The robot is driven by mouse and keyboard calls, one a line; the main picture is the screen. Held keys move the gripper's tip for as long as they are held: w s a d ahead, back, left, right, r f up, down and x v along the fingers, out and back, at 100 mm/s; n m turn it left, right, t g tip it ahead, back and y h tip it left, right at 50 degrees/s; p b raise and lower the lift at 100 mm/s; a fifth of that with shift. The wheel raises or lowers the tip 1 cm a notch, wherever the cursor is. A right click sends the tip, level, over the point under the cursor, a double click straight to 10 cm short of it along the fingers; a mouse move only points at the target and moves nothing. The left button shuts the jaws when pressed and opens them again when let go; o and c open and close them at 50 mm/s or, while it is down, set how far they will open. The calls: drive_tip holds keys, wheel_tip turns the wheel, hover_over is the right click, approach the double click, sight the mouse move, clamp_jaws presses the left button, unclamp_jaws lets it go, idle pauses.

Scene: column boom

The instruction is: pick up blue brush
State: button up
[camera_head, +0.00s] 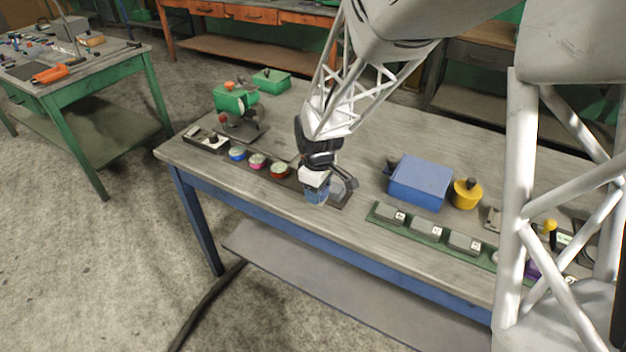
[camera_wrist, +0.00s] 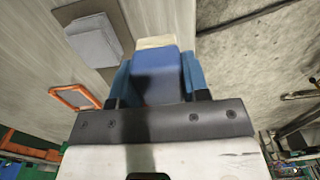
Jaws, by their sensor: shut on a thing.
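My gripper (camera_head: 317,197) is over the front edge of the wooden table, pointing down. In the wrist view its blue fingers (camera_wrist: 156,80) are shut on the blue brush (camera_wrist: 158,72). The brush has a blue body and a cream end, which sticks out beyond the fingertips. In the head view the brush cannot be told apart from the blue fingers. I cannot tell how far it is above the table.
A dark strip (camera_head: 290,183) on the table (camera_head: 300,118) holds several round tins left of my gripper. A grey block (camera_wrist: 92,38) lies beside the brush. A blue box (camera_head: 418,183), a yellow pot (camera_head: 466,194) and a green rail (camera_head: 425,228) stand to the right.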

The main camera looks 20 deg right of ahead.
drive_tip(key=shift+s+r, duration=0.2)
drive_tip(key=shift+s, duration=2.15)
drive_tip(key=shift+o, duration=0.8)
drive_tip(key=shift+c, duration=0.4)
drive_tip(key=shift+w+r, duration=0.1)
drive_tip(key=shift+w, duration=0.4)
drive_tip(key=w+r, duration=0.3)
drive_tip(key=w, duration=3)
drive_tip(key=shift+w, duration=0.3)
